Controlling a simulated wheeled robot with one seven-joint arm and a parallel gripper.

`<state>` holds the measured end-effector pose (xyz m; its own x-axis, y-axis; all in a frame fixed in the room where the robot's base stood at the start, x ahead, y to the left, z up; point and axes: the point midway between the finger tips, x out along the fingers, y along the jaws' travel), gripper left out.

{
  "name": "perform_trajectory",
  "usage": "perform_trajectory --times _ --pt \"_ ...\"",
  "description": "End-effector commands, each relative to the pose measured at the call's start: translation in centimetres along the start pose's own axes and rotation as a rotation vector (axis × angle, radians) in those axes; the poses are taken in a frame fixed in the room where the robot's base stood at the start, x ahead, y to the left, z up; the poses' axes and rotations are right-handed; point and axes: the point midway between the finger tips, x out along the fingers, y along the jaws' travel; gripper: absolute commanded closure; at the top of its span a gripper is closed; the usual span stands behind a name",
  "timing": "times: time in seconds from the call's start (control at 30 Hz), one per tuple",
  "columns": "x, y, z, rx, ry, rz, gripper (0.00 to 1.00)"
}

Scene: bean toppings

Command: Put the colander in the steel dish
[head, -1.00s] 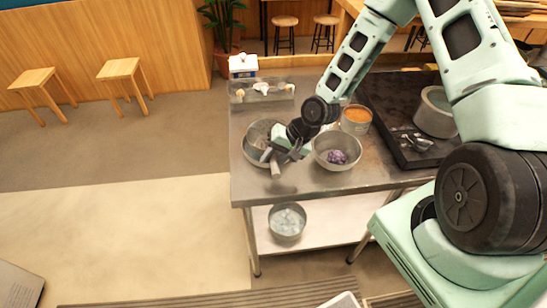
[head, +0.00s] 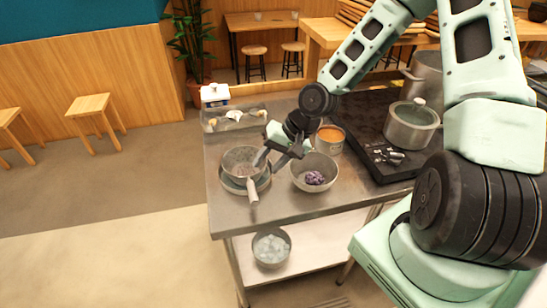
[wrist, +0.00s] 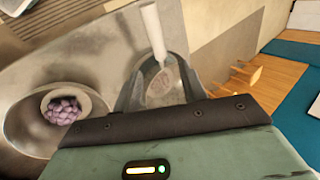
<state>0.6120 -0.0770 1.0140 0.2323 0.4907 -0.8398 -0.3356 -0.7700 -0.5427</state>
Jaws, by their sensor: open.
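The colander (head: 243,157) is a round mesh bowl with a pale handle (head: 252,190) pointing toward the table's front. It sits over the steel dish (head: 262,184), whose rim shows around and below it. It looks lodged in the dish, though the exact contact is hard to see. My gripper (head: 268,157) is open just above the colander's right side. In the wrist view, the open fingers of my gripper (wrist: 160,88) stand on either side of the colander (wrist: 165,92), with its white handle (wrist: 153,32) running up between them. I cannot tell whether the fingers touch it.
A steel bowl of purple beans (head: 315,175) stands close to the right of my gripper. An orange-filled can (head: 331,138), a lidded pot (head: 411,128) and a black stove top (head: 365,120) lie beyond. A clear tray (head: 235,120) is at the back. The front of the steel table is clear.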

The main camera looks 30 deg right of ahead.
Motion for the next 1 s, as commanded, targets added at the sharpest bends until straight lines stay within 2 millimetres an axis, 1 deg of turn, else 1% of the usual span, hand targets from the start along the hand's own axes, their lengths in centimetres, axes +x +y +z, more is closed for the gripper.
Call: perform_trajectory --times 0.03,0.1,0.23,0.37,0.47,0.5,0.67,0.8,0.87,1.0 --pt "-0.7 0.0 -0.1 0.003 0.003 -0.001 0.58" --pt "-1.3 0.0 -0.1 0.003 0.002 -0.001 0.58" --pt "-2.0 -0.1 0.0 -0.003 -0.001 0.002 0.58" --pt "-2.0 -0.8 1.3 -0.065 -0.032 0.053 0.58" --pt "-2.0 -2.0 3.6 -0.176 -0.085 0.141 0.58" --pt "-2.2 -2.6 4.6 -0.231 -0.107 0.183 0.58" --pt "-3.6 -5.1 9.2 -0.453 -0.184 0.337 0.58" --pt "-5.6 -7.5 13.2 -0.635 -0.228 0.43 0.58" --pt "-6.6 -8.6 15.1 -0.708 -0.242 0.455 0.58" --pt "-8.9 -10.6 19.6 -0.867 -0.271 0.481 0.58"
